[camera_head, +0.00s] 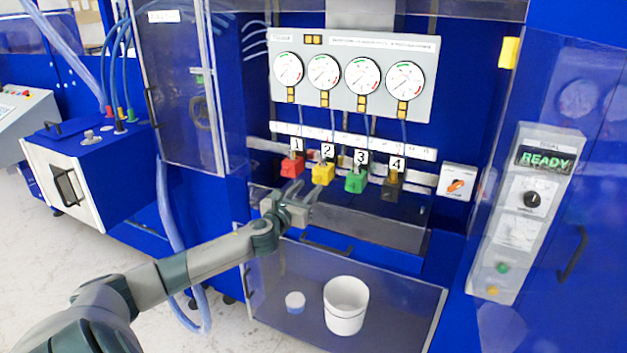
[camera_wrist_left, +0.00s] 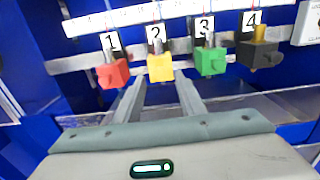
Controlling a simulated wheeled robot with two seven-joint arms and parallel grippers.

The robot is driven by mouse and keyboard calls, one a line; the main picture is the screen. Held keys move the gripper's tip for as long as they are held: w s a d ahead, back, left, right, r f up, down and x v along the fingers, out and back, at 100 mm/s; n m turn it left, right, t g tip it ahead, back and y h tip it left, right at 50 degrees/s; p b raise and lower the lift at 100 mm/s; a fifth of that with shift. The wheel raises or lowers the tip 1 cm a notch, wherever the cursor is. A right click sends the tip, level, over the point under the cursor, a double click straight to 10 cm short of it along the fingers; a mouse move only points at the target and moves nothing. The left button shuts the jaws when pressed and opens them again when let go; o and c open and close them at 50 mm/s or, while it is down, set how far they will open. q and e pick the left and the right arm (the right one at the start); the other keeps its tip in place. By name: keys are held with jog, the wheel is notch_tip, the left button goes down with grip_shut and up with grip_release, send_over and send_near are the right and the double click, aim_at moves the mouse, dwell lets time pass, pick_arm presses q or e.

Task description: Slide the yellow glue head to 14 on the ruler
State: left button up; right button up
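The yellow glue head (camera_head: 323,174), labelled 2, sits on the rail between the red head (camera_head: 291,167) labelled 1 and the green head (camera_head: 356,182) labelled 3. The white ruler strip (camera_head: 350,141) runs above the heads; its numbers are too small to read. My left gripper (camera_head: 306,189) is in front of and below the heads. In the left wrist view its fingers (camera_wrist_left: 158,92) are apart and empty, with the yellow head (camera_wrist_left: 160,68) beyond the gap between them. I see no contact with the head. My right gripper is not in view.
A black head (camera_head: 391,188), labelled 4, is right of the green one. Gauges (camera_head: 347,78) hang above. A horizontal ledge (camera_head: 345,215) lies below the heads. A white bucket (camera_head: 346,306) and a small white cup (camera_head: 295,302) are lower down. A "READY" panel (camera_head: 530,210) is at right.

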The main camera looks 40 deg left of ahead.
aim_at(315, 180)
pick_arm(q)
jog(key=shift+p+x, duration=0.45)
jog(key=shift+x, duration=1.85)
jog(key=shift+d, duration=0.1)
jog(key=shift+c, duration=0.6)
